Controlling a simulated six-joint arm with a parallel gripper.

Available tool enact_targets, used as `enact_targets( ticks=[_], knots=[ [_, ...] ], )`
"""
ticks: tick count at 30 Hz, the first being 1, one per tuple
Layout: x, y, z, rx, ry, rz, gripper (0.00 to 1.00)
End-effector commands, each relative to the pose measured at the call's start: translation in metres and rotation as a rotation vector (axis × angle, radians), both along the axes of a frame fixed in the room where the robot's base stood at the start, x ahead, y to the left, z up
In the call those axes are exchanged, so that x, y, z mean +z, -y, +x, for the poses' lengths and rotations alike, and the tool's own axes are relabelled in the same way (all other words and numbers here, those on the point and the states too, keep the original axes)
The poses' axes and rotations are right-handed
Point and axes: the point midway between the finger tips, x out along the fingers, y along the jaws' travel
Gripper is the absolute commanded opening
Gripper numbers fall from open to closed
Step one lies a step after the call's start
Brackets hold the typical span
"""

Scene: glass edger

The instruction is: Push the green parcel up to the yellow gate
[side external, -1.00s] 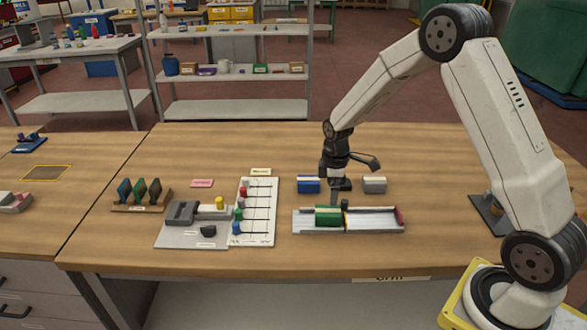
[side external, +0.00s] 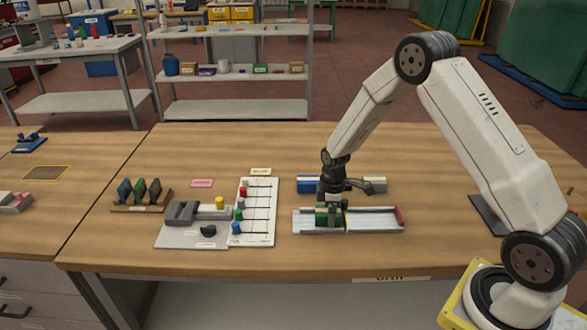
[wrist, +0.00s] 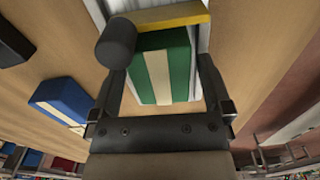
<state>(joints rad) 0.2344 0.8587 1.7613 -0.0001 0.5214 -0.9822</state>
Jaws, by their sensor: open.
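The green parcel (side external: 329,222), with a cream stripe on top, sits in the left part of the pale track (side external: 372,222). It also shows in the wrist view (wrist: 150,72), between my fingers. My gripper (side external: 329,208) is open and low over the parcel, with a finger (wrist: 160,85) on either side in the wrist view. The yellow gate (wrist: 180,17) crosses the track just beyond the parcel's right-hand end. The two look very close; I cannot tell if they touch. The gate is mostly hidden in the side view.
A dark round knob (wrist: 116,42) stands by the gate. A blue parcel (side external: 308,184) and a grey block (side external: 375,185) lie behind the track. A red end piece (side external: 399,217) closes the track's right end. A white board with coloured pegs (side external: 262,212) stands to the left.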

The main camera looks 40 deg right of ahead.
Motion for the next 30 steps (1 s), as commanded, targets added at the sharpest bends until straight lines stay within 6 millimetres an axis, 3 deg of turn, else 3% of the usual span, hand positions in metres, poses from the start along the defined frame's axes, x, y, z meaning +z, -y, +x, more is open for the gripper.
enact_targets(
  ticks=[10, 18, 19, 21, 30],
  knots=[
    [-0.0019, 0.0, 0.0, 0.0, 0.0, 0.0, 0.97],
    [-0.0017, 0.0, 0.0, 0.0, 0.0, 0.0, 0.11],
    [-0.0017, 0.0, 0.0, 0.0, 0.0, 0.0, 0.79],
    [-0.0017, 0.0, 0.0, 0.0, 0.0, 0.0, 1.0],
    [-0.0007, 0.0, 0.0, 0.0, 0.0, 0.0, 1.0]
  ],
)
